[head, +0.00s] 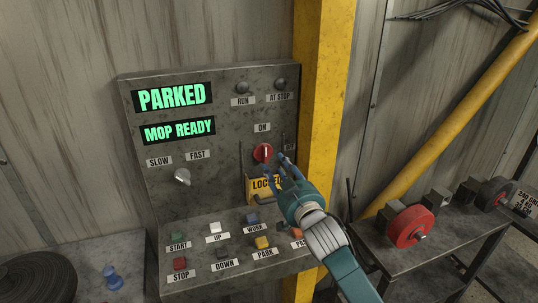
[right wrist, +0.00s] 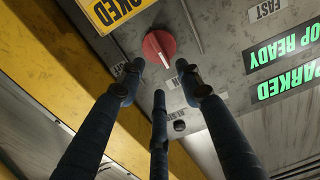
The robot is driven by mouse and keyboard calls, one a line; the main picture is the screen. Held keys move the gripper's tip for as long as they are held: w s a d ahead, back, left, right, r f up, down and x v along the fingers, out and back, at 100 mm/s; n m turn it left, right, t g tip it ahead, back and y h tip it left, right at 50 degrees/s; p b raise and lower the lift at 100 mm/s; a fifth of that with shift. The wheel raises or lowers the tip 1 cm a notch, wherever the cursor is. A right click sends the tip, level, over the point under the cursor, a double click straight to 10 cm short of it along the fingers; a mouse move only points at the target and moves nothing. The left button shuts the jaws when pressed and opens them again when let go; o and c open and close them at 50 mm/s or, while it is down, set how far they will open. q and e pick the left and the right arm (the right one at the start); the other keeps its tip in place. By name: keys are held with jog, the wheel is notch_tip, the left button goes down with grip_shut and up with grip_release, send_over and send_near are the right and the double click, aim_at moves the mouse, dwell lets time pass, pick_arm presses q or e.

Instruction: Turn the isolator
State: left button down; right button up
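The isolator is a round red knob (head: 263,152) on the upright face of the grey control panel, below the ON label (head: 262,127). Its white bar looks roughly upright in the head view. In the right wrist view the knob (right wrist: 155,45) appears upside down, just beyond my fingertips. My right gripper (head: 281,164) is at the knob's lower right. In the right wrist view its three fingers (right wrist: 158,76) are spread apart with nothing between them. They look close to the knob, but I cannot tell whether any touches it. My left gripper is not in view.
A yellow lock tag (head: 258,184) sits just below the knob. Green displays (head: 171,97) read PARKED and MOP READY. A grey selector (head: 182,176) is at left, and several push buttons line the sloped ledge. A yellow post (head: 322,95) stands right behind the panel.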

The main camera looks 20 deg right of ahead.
aim_at(264, 154)
jog(key=w+p, duration=0.1)
jog(key=w, duration=0.6)
jog(key=shift+w+a, duration=0.15)
jog(key=shift+w, duration=0.1)
grip_shut()
